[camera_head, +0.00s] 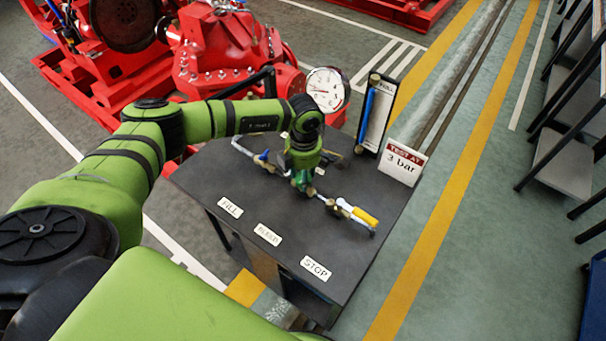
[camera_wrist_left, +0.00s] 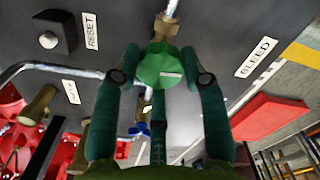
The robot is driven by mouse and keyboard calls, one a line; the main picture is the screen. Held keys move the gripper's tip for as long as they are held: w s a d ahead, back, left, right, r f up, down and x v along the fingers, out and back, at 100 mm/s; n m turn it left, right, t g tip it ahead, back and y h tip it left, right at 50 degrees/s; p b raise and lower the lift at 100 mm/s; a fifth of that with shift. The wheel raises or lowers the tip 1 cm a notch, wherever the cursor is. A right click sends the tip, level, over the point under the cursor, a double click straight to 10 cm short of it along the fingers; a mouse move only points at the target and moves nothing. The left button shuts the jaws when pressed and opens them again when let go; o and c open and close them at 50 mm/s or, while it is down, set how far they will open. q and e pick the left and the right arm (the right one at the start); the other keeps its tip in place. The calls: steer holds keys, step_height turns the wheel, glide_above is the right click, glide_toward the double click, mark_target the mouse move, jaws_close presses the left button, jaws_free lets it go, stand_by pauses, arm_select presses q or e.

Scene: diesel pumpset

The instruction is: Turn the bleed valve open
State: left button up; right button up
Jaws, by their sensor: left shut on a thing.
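My left gripper (camera_head: 303,180) reaches down over the middle of the pipe on the dark bench, at the valve behind the BLEED label (camera_head: 268,234). In the left wrist view, the green handle of the bleed valve (camera_wrist_left: 158,66) sits between the two fingers of the left gripper (camera_wrist_left: 161,76), which is shut on it. A brass body (camera_wrist_left: 165,27) shows beyond the handle. In the head view the gripper hides most of this valve. My right gripper is not in view.
A blue-handled valve (camera_head: 262,157) and a yellow-handled valve (camera_head: 362,215) flank the gripper on the pipe. A round gauge (camera_head: 325,88), a blue-column sight gauge (camera_head: 367,115) and a "TEST AT 3 bar" sign (camera_head: 403,163) stand behind. The bench front (camera_head: 215,185) is clear except for labels.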

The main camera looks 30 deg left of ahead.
arm_select(q)
steer(key=n, duration=0.2)
steer(key=shift+w+d+n+b, duration=0.1)
steer(key=shift+d+n+b, duration=0.2)
steer(key=shift+n, duration=0.1)
steer(key=n, duration=0.2)
steer(key=shift+n, duration=0.3)
steer(key=n, duration=0.2)
steer(key=n+b, duration=0.1)
steer(key=n, duration=0.2)
steer(key=shift+w+a+r, duration=0.15)
steer(key=n, duration=0.6)
steer(key=shift+a+r, duration=0.1)
steer(key=shift+a, duration=0.05)
steer(key=n, duration=0.5)
steer(key=shift+a, duration=0.15)
steer(key=shift+n, duration=0.3)
steer(key=o, duration=1.2)
steer(key=shift+a, duration=0.1)
steer(key=shift+c, duration=0.2)
